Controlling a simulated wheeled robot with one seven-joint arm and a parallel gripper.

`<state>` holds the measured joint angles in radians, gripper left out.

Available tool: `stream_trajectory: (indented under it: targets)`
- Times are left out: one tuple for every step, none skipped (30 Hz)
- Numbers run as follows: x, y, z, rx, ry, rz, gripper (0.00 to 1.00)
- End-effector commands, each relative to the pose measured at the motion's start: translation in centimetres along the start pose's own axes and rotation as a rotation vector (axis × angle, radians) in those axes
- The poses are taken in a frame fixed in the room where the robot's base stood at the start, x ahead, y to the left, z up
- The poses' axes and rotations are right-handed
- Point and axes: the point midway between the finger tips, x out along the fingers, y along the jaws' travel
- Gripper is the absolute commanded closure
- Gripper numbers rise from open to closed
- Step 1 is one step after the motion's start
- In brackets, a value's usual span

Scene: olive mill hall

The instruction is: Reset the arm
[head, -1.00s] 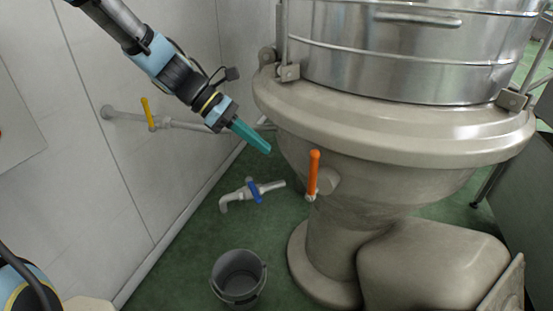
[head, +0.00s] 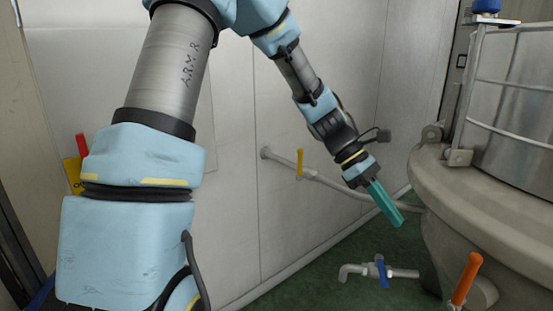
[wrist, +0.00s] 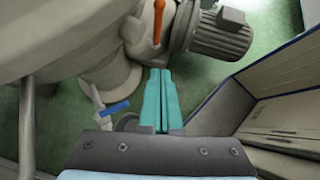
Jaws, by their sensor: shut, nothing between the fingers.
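My gripper (head: 401,222) has teal fingers and hangs at the end of my raised arm, pointing down and right in the head view. It is in front of the pale wall, left of the big vat. In the wrist view the two teal fingers (wrist: 161,75) lie side by side, shut, with nothing between them. The orange-handled valve (head: 467,279) is at lower right in the head view, apart from the fingers; its handle also shows beyond the fingertips in the wrist view (wrist: 158,22).
A vat with a wide beige rim (head: 465,192) fills the right side. A pipe with a yellow handle (head: 299,163) runs along the wall. A pipe with a blue handle (head: 381,273) is low over the green floor. A grey motor (wrist: 222,33) shows in the wrist view.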

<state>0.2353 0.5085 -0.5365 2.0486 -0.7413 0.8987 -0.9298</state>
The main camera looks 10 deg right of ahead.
Motion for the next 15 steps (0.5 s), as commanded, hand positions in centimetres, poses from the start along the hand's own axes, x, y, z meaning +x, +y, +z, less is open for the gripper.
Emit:
stream_trajectory:
  targets:
    - [-0.8, -0.7, -1.5, 0.03, 0.048, 0.009, 1.0]
    - [-1.4, -1.2, -2.7, 0.058, 0.087, 0.016, 1.0]
    - [-2.3, -2.1, -4.4, 0.102, 0.146, 0.021, 1.0]
    - [-3.2, -2.9, -5.9, 0.14, 0.196, 0.023, 1.0]
    - [-4.2, -3.8, -7.5, 0.182, 0.251, 0.025, 1.0]
    - [-5.7, -5.1, -9.6, 0.242, 0.327, 0.019, 1.0]
    - [-6.8, -6.2, -11.1, 0.288, 0.384, 0.012, 1.0]
    - [-8.1, -7.4, -12.6, 0.334, 0.439, 0.001, 1.0]
    - [-9.6, -9.1, -14.4, 0.395, 0.51, -0.018, 1.0]
    - [-10.8, -10.4, -15.6, 0.439, 0.559, -0.035, 1.0]
    - [-11.9, -11.7, -16.7, 0.483, 0.606, -0.055, 1.0]
    - [-13.3, -13.3, -17.9, 0.539, 0.664, -0.083, 1.0]
    - [-14.2, -14.6, -18.8, 0.578, 0.703, -0.105, 1.0]
    - [-15.1, -15.8, -19.5, 0.616, 0.738, -0.128, 1.0]
    - [-16.1, -17.2, -20.2, 0.664, 0.779, -0.159, 1.0]
